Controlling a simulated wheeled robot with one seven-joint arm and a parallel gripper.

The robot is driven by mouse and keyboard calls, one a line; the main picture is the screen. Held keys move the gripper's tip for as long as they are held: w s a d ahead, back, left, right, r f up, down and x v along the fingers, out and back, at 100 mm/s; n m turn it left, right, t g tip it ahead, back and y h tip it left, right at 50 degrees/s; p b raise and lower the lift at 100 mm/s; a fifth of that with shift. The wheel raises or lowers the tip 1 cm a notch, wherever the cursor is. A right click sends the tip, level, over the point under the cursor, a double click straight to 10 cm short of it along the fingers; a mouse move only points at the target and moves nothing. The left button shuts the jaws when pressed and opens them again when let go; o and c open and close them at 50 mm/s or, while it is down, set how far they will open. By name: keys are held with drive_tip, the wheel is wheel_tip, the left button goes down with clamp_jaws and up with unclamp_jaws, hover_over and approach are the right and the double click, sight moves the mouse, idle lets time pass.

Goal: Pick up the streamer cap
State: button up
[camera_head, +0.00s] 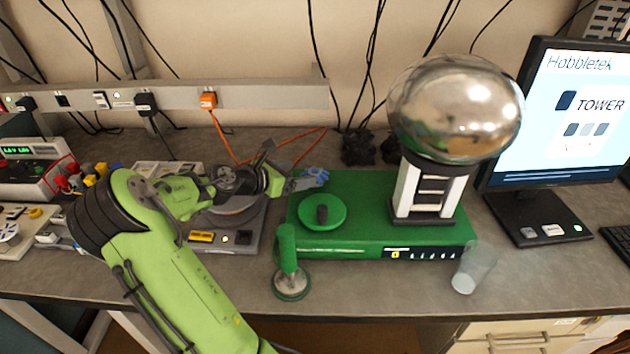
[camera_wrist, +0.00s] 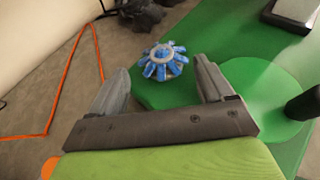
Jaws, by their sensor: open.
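The streamer cap looks to be the small blue and white piece with several blue strips around a pale hub (camera_wrist: 165,62). In the wrist view it sits at the back left corner of the green base, ahead of my gripper and between the lines of its fingers. In the head view the cap (camera_head: 317,174) shows just past the fingertips. My gripper (camera_wrist: 163,82) is open and empty, its two grey fingers apart, and short of the cap. In the head view my gripper (camera_head: 300,183) is partly hidden by its own wrist.
The green base (camera_head: 350,245) carries a round green disc with a dark knob (camera_head: 322,214) and a large silver sphere (camera_head: 455,105) on a white stand. A green-handled wand (camera_head: 288,260) and a clear cup (camera_head: 473,268) stand in front. An orange cable (camera_wrist: 75,90) lies left of the base.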

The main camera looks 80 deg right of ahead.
sight(313, 173)
drive_tip(key=b+x, duration=0.1)
drive_tip(key=x, duration=0.6)
drive_tip(key=shift+s+d+f+b, duration=0.15)
drive_tip(key=shift+f+b, duration=0.2)
drive_tip(key=shift+b, duration=0.05)
drive_tip(key=shift+r, duration=0.1)
drive_tip(key=shift+c, duration=0.8)
drive_tip(key=shift+a, duration=0.2)
drive_tip(key=c, duration=1.2)
